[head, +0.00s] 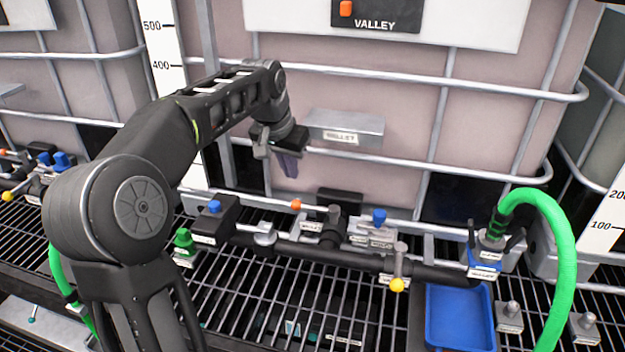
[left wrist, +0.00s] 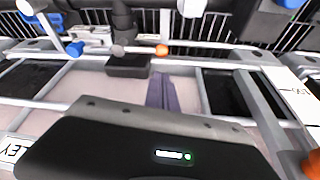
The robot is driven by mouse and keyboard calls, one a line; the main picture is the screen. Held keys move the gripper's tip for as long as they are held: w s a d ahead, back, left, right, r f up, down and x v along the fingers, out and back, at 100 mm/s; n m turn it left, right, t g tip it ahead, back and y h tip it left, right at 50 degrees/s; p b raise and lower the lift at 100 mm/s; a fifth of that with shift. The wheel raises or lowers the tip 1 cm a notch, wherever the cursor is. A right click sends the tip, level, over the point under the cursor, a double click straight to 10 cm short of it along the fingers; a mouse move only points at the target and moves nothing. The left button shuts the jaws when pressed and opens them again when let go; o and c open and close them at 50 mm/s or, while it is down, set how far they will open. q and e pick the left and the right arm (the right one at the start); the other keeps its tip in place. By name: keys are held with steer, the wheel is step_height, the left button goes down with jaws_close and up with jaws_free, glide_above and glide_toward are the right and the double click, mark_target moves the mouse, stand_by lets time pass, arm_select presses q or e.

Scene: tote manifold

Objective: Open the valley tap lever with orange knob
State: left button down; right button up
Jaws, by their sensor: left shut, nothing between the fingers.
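The orange knob (head: 296,204) sits at the left end of a short tap lever in front of the tote marked VALLEY. The lever runs right to a dark valve (head: 333,213) on the black manifold pipe (head: 300,246). In the left wrist view the orange knob (left wrist: 161,49) shows just beyond my fingertips, beside the dark valve body (left wrist: 122,40). My left gripper (head: 288,166) is shut and empty, with its purplish fingers pointing down above the knob, apart from it. The fingers also show in the left wrist view (left wrist: 162,92). My right gripper is out of view.
A blue knob (head: 379,216) and a yellow knob (head: 397,285) are on taps to the right. A green hose (head: 568,255) arches at the right by a blue tray (head: 460,318). Tote cage bars (head: 400,162) stand behind the gripper. Grating lies below.

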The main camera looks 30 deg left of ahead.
mark_target(315, 208)
arm_select(q)
steer(key=shift+w, duration=0.25)
steer(key=shift+s+r, duration=0.1)
steer(key=p+x, duration=0.1)
steer(key=x, duration=0.9)
steer(key=shift+d, duration=0.15)
stand_by(0.4)
